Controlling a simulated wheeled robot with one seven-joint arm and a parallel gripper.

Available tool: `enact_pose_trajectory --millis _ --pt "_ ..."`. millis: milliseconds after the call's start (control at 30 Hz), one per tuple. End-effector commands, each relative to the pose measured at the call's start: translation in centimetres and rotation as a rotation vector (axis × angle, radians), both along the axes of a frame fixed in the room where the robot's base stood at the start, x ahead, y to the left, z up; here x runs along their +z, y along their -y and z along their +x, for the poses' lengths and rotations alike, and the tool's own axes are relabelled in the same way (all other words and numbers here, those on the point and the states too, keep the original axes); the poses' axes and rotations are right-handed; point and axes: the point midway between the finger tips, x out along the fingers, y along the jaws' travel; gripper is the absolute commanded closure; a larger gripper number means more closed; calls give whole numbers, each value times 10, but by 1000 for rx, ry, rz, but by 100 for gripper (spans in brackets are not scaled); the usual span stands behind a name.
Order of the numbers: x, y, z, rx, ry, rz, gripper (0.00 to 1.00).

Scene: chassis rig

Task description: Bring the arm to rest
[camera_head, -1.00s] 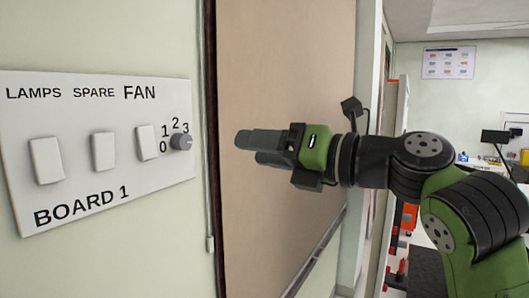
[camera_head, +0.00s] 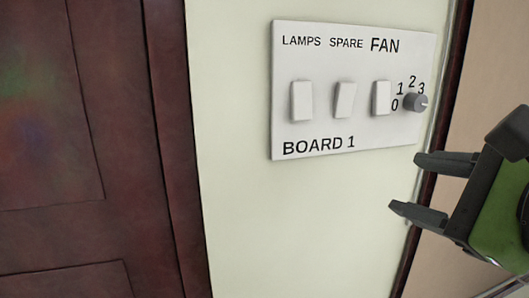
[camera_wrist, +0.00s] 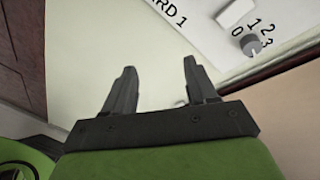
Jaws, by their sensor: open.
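My gripper (camera_head: 420,187) is at the right edge of the head view, its two dark fingers spread apart and empty, pointing left. It also shows in the wrist view (camera_wrist: 159,82), open with nothing between the fingers. The white switch board (camera_head: 315,146) marked BOARD 1 is on the wall above and left of the fingers. It has several white rocker switches and a grey round fan knob (camera_head: 415,102). In the head view the fingers appear below the knob, apart from it. Most of my arm is out of view.
A dark red-brown wooden door (camera_head: 80,225) fills the left of the head view. Pale wall (camera_head: 300,230) lies below the board. A dark frame strip (camera_head: 447,100) and a beige panel (camera_head: 490,60) are at the right, behind my gripper.

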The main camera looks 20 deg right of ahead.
Motion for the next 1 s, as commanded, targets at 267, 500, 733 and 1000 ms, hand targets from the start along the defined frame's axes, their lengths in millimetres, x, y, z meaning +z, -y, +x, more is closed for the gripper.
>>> enact_pose_trajectory --millis 267,500,733,1000 --pt "-175 -81 9 662 -344 -1278 43" --pt "-286 -107 -25 1322 -392 -1754 43" --pt "-296 -109 -31 1402 -373 -1796 43" --pt "-296 -109 -30 1398 -374 -1795 43"
